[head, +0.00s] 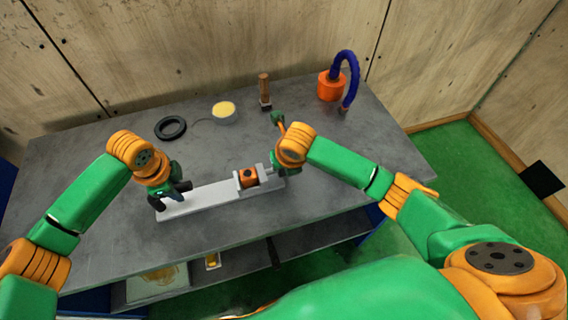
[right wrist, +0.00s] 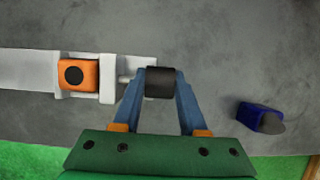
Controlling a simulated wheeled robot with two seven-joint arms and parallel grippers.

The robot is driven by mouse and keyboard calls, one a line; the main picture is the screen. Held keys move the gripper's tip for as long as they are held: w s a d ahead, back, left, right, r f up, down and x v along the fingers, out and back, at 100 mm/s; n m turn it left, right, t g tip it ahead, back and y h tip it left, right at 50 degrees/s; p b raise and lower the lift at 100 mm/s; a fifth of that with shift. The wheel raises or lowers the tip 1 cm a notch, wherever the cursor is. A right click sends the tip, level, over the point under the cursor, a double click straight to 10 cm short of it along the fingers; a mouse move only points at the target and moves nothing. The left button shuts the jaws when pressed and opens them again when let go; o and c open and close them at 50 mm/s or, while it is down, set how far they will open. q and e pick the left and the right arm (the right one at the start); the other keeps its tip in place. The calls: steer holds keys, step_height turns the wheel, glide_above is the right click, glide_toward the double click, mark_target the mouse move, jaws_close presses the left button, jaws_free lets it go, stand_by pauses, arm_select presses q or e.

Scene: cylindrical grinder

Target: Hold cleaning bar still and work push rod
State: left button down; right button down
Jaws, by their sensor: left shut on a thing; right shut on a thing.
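The cleaning bar (head: 212,194) is a long, flat, pale grey piece lying along the front of the table, with an orange block (head: 248,177) in a white housing at its right part. My left gripper (head: 172,195) is shut on the bar's left end, its dark fingers either side of it. My right gripper (right wrist: 160,92) is at the bar's right end, shut on the black end of the push rod (right wrist: 160,82). In the head view my right wrist hides most of that grip. The orange block with its dark round spot also shows in the right wrist view (right wrist: 78,74).
Behind the bar stand a black ring (head: 171,128), a round dish with yellow contents (head: 224,112), a wooden-handled brush (head: 264,90) and an orange pot (head: 330,86) with a blue hose. A blue item (right wrist: 262,117) lies right of my right gripper.

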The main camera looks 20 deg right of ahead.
arm_select(q)
steer(key=shift+d, duration=0.1)
arm_select(e)
steer(key=shift+a, duration=0.95)
steer(key=shift+c, duration=2.2)
jaws_free()
